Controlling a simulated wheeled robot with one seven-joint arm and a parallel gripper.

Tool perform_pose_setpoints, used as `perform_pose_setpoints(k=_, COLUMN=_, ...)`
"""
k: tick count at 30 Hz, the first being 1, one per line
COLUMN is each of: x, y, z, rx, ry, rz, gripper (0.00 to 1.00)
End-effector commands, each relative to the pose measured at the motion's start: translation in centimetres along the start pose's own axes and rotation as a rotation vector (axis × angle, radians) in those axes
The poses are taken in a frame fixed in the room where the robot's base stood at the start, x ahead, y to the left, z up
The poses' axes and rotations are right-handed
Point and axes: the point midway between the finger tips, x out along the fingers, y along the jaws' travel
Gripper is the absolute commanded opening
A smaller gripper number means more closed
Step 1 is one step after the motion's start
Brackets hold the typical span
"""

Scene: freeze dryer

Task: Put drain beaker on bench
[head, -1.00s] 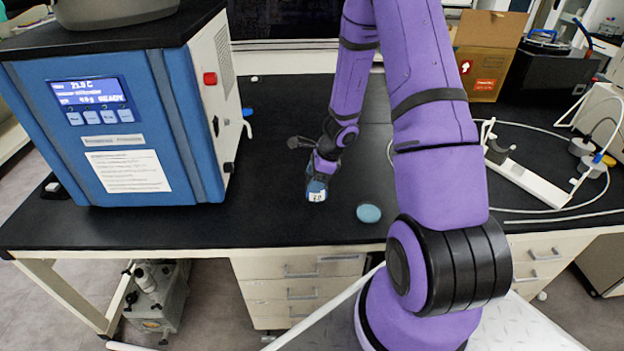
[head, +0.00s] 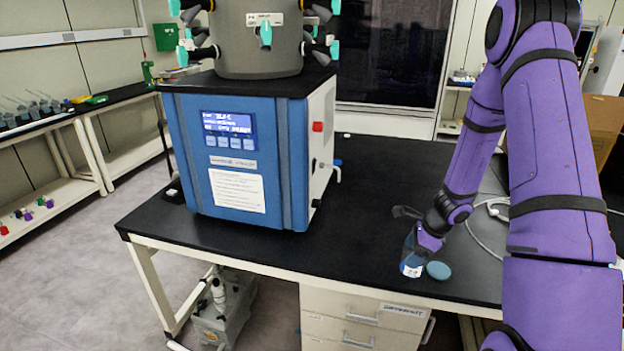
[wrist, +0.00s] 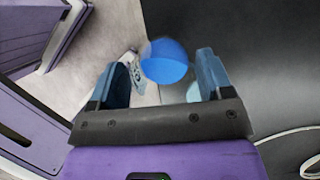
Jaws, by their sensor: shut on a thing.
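The drain beaker (head: 412,260) is a small clear vessel with blue contents and a white label. My gripper (head: 425,243) is shut on it over the front part of the black bench (head: 365,215). In the wrist view the blue of the beaker (wrist: 165,62) shows between the two fingers of my gripper (wrist: 160,80).
The blue freeze dryer (head: 240,160) stands on the bench to the left, its grey chamber (head: 260,45) on top. A white tube (head: 490,215) lies right of my gripper. The bench between dryer and gripper is clear. A pump (head: 222,310) stands below.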

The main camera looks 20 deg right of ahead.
Motion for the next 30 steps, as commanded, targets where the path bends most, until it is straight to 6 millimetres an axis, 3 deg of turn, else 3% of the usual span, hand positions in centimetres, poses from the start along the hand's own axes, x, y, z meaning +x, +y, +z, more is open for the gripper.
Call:
perform_pose_setpoints(k=5, x=0.2, y=-0.1, z=0.5, rx=-0.039, ry=0.000, rz=0.014, gripper=0.47)
perform_pose_setpoints(k=11, x=1.4, y=-0.2, z=3.1, rx=-0.250, ry=0.001, rz=0.101, gripper=0.47)
perform_pose_setpoints(k=21, x=4.7, y=0.8, z=10.0, rx=-0.958, ry=0.000, rz=0.396, gripper=0.47)
perform_pose_setpoints(k=30, x=7.0, y=1.5, z=14.7, rx=-1.627, ry=0.000, rz=0.673, gripper=0.47)
